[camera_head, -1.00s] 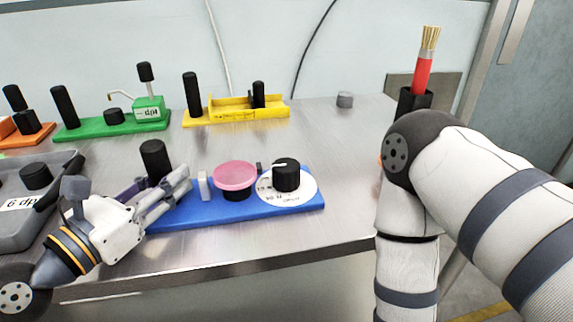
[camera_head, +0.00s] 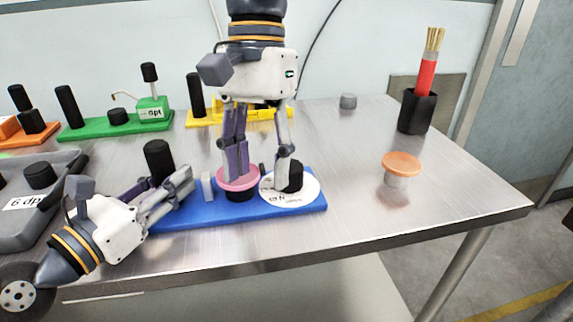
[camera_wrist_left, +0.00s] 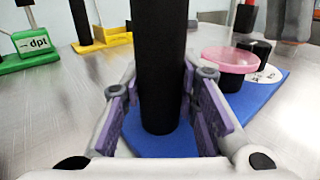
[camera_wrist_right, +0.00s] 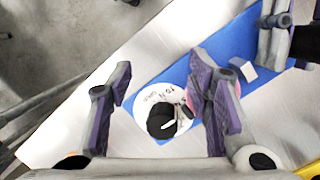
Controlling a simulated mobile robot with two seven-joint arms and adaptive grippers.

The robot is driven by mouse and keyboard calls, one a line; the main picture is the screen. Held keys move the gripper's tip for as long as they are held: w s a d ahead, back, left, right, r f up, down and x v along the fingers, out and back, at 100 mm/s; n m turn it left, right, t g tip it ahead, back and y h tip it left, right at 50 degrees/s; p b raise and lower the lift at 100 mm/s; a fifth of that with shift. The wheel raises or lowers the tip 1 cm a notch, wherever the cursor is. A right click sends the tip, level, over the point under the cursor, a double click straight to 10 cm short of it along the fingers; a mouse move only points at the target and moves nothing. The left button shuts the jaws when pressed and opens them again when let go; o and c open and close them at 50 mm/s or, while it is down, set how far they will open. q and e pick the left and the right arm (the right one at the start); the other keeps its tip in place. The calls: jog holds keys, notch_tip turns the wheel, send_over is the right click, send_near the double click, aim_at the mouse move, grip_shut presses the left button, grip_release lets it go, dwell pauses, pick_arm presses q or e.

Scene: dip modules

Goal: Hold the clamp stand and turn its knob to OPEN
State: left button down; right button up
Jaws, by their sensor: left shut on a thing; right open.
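The blue clamp stand (camera_head: 220,208) lies on the table with a black post (camera_head: 158,160), a pink disc (camera_head: 238,180) and a black knob (camera_head: 296,178) on a white dial (camera_head: 275,192). My left gripper (camera_head: 166,186) is shut on the post, which shows upright between its fingers in the left wrist view (camera_wrist_left: 160,70). My right gripper (camera_head: 262,172) points down, open and empty, over the disc and dial. In the right wrist view the knob (camera_wrist_right: 160,120) and its white pointer line show between the spread fingers; one finger covers part of the disc. The dial's lettering is too small to read.
Behind stand a yellow module (camera_head: 245,116), a green module (camera_head: 120,126) and an orange one (camera_head: 28,133). A grey module (camera_head: 60,180) is at left. An orange-topped piece (camera_head: 401,163) and a black brush cup (camera_head: 415,112) stand at right. The right front table is clear.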

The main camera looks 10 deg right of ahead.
jog(key=w+d+r+n+t, duration=0.1)
jog(key=w+d+r+t, duration=0.2)
jog(key=w+d+r, duration=0.25)
jog(key=shift+h, duration=0.4)
jog(key=f, duration=0.7)
jog(key=w+f, duration=0.1)
jog(key=f, duration=0.2)
jog(key=shift+d+f, duration=0.1)
jog(key=shift+f, duration=0.9)
jog(key=c, duration=0.9)
